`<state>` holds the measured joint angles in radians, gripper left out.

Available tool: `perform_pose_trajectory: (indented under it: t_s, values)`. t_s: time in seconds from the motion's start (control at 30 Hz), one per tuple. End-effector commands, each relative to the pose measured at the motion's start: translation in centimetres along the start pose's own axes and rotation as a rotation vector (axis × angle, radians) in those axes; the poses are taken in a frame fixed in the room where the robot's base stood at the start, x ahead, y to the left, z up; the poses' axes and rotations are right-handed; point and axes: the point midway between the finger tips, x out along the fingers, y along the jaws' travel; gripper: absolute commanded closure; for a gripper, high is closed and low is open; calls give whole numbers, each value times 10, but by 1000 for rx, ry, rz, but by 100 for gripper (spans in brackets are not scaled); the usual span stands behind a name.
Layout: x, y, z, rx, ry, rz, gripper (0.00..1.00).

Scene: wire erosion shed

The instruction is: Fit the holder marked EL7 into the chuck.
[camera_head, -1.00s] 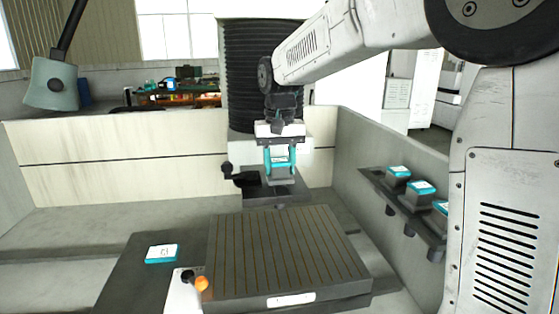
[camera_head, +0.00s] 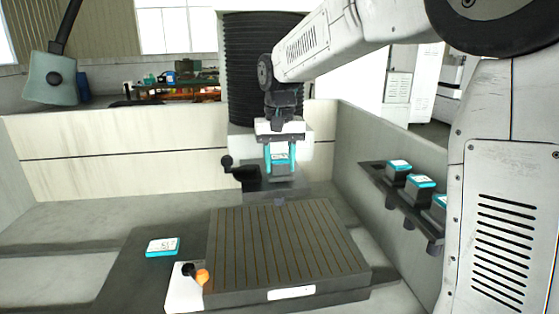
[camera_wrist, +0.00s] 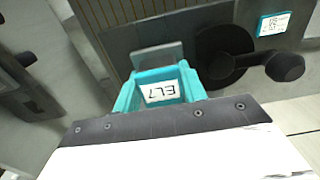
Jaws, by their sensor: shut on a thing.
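The holder marked EL7 (camera_head: 280,168) is a dark block with a teal top and a white label. My gripper (camera_head: 281,156) points down with its teal fingers shut on both sides of it. In the wrist view the EL7 label (camera_wrist: 161,91) shows upside down between the fingers (camera_wrist: 158,92). The grey chuck (camera_head: 262,186) is directly beneath the holder at the back of the slotted table, with a black lever (camera_head: 234,167) at its left. The holder's underside is hidden, so I cannot tell whether it is seated or just above.
A rack (camera_head: 405,202) on the right wall carries several teal-topped holders. A flat teal block with a white label (camera_head: 162,247) lies left of the slotted table (camera_head: 285,250). An orange knob (camera_head: 203,277) stands at its front left corner. A black bellows column (camera_head: 258,65) rises behind.

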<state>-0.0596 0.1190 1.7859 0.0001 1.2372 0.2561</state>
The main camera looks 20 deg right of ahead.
Motion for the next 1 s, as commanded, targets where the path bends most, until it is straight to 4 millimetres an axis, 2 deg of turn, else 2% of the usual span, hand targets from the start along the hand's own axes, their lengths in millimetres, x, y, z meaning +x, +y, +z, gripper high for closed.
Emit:
perform_pose_trajectory:
  t_s: [0.03, 0.1, 0.13, 0.37, 0.47, 0.8, 1.0]
  values:
    - [-1, 0, 0, 0, 1, 0, 56]
    - [-1, 0, 0, 0, 1, 0, 36]
    - [-1, 0, 0, 0, 1, 0, 33]
    - [0, 0, 0, 0, 0, 0, 33]
    - [-7, 0, 0, 0, 2, -1, 33]
    - [-62, 0, -1, 0, 4, -1, 33]
    - [-78, 0, 0, 0, 2, 0, 33]
